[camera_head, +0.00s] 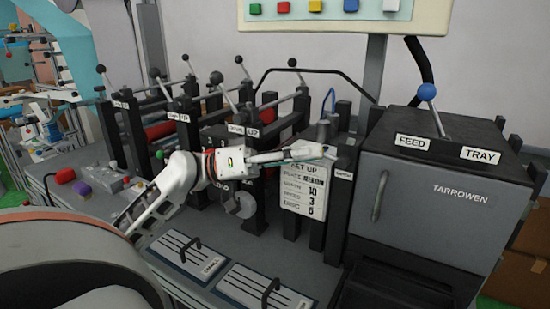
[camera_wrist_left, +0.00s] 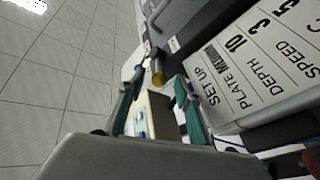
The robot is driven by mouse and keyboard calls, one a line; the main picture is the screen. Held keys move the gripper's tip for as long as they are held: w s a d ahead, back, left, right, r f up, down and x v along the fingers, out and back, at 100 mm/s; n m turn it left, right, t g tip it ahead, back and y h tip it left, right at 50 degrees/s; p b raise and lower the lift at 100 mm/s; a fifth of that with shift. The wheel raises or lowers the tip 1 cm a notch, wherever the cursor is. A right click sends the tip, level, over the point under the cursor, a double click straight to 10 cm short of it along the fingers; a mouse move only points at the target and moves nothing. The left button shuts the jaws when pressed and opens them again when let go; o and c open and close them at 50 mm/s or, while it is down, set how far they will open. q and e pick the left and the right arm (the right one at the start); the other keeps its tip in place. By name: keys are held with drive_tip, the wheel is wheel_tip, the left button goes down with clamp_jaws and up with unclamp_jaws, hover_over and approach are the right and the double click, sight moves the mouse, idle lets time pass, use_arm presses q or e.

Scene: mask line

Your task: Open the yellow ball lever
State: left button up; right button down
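The yellow ball (camera_wrist_left: 158,79) of the lever shows in the left wrist view, just beyond and between the fingertips of my left gripper (camera_wrist_left: 155,92). The two fingers stand apart, with nothing visibly clamped between them. I cannot tell whether either finger touches the ball. In the head view my left gripper (camera_head: 318,152) reaches right, across the top of the set-up sign, toward the black posts beside the oven-like box. The yellow ball cannot be made out in that view. My right gripper is not in view.
The set-up sign (camera_head: 304,188) hangs right below my left gripper. The dark Tarrowen box (camera_head: 440,190) stands at the right, with a blue ball lever (camera_head: 427,92) on top. Several black ball levers rise from the machine at the left. Two handled plates (camera_head: 262,288) lie in front.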

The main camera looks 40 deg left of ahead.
use_arm(q)
drive_tip(key=v, duration=1)
idle(0.3)
